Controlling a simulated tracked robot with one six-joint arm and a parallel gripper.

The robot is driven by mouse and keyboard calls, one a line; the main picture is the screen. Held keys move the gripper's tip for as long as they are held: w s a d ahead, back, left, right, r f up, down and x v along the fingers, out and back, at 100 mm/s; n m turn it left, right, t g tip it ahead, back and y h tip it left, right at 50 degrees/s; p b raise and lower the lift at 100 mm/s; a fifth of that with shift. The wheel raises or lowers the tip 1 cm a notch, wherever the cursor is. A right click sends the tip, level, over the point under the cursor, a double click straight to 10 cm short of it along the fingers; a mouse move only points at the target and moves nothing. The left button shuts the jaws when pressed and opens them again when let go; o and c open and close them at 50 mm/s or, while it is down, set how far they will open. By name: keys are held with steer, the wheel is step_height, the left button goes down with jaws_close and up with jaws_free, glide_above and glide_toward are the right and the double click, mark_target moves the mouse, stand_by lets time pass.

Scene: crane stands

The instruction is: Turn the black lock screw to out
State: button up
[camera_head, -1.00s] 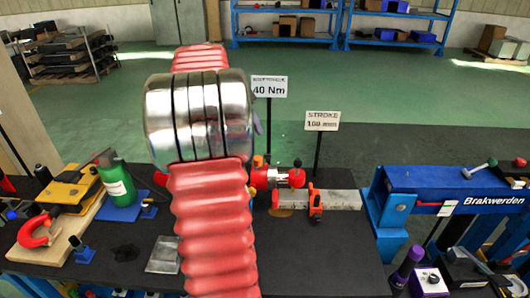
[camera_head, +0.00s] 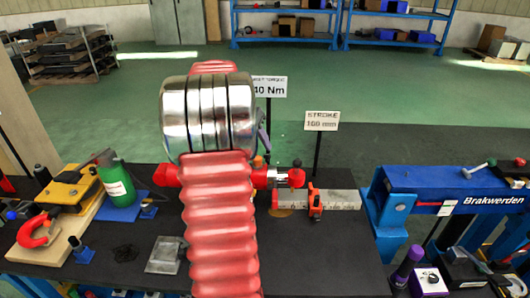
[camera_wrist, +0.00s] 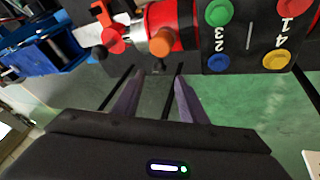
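A red cylinder (camera_head: 260,178) with a silver collar (camera_head: 277,179) and a red end piece lies behind my arm. A small black knob (camera_head: 297,163), which looks like the lock screw, stands above its right end. In the wrist view, a black knob (camera_wrist: 99,52) shows at the upper left beside the red end piece (camera_wrist: 114,40), and an orange knob (camera_wrist: 160,42) sits near the silver collar. My gripper (camera_wrist: 157,78) has two purple fingers apart with nothing held between them. It is short of the cylinder, below it in the picture. In the head view my arm hides most of the gripper.
A box with numbered coloured buttons (camera_wrist: 249,36) adjoins the cylinder in the wrist view. A grey bar with an orange clamp (camera_head: 315,203) lies to the right. A blue Brakwerden device (camera_head: 450,190) stands farther right. A green bottle (camera_head: 118,183) is at left. Two signs stand behind.

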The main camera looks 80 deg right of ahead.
mark_target(267, 157)
steer(key=x, duration=0.6)
steer(key=shift+c, duration=0.5)
